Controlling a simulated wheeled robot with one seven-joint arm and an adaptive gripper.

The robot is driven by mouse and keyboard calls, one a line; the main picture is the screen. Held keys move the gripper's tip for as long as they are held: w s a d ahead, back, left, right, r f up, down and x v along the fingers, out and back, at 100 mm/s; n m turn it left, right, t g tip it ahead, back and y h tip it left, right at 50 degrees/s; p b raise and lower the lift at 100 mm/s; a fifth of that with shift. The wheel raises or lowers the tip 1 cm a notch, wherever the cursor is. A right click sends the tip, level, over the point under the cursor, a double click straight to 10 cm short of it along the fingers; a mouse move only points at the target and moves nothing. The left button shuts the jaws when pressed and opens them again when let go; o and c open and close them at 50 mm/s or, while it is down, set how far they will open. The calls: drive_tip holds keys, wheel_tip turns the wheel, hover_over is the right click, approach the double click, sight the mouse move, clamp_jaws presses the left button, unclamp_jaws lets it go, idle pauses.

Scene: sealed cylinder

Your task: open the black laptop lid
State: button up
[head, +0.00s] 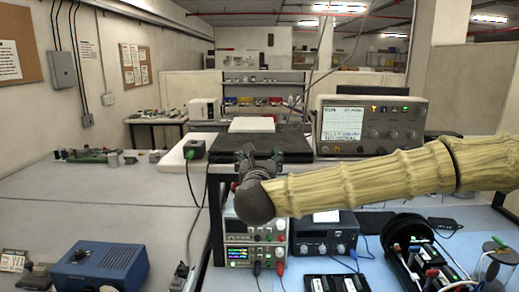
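A flat dark slab (289,141), which looks like the closed black laptop, lies on the raised shelf left of the oscilloscope. Its near side is partly hidden by my gripper. My gripper (258,153) is at the end of my arm, which comes in from the right. The gripper's dark fingers are at or just in front of the slab's near edge. I cannot tell whether they touch it, or whether they are open or shut.
The oscilloscope (368,125) stands close to the slab's right. A white flat object (252,125) is behind it. Below the shelf are power supplies (241,240) and a second instrument (327,234). A blue box (99,265) stands front left; the grey bench (120,195) has free room.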

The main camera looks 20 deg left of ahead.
sight(261, 155)
drive_tip(key=w, duration=0.1)
drive_tip(key=w+f, duration=0.1)
drive_tip(key=w, duration=0.3)
drive_tip(key=shift+a+f+p, duration=0.35)
drive_tip(key=shift+w, duration=0.25)
drive_tip(key=shift+s+a+r, duration=0.15)
drive_tip(key=shift+s+r, duration=0.4)
drive_tip(key=shift+s, duration=0.3)
drive_tip(key=shift+w+f, duration=0.4)
drive_tip(key=shift+w, duration=0.2)
drive_tip(key=shift+c, duration=0.4)
drive_tip(key=shift+w, duration=0.1)
drive_tip(key=c, duration=0.4)
drive_tip(key=shift+s+r, duration=0.15)
drive_tip(key=shift+s, duration=0.05)
drive_tip(key=c, duration=0.3)
drive_tip(key=shift+s, duration=0.1)
drive_tip(key=c, duration=0.7)
drive_tip(key=shift+r, duration=0.1)
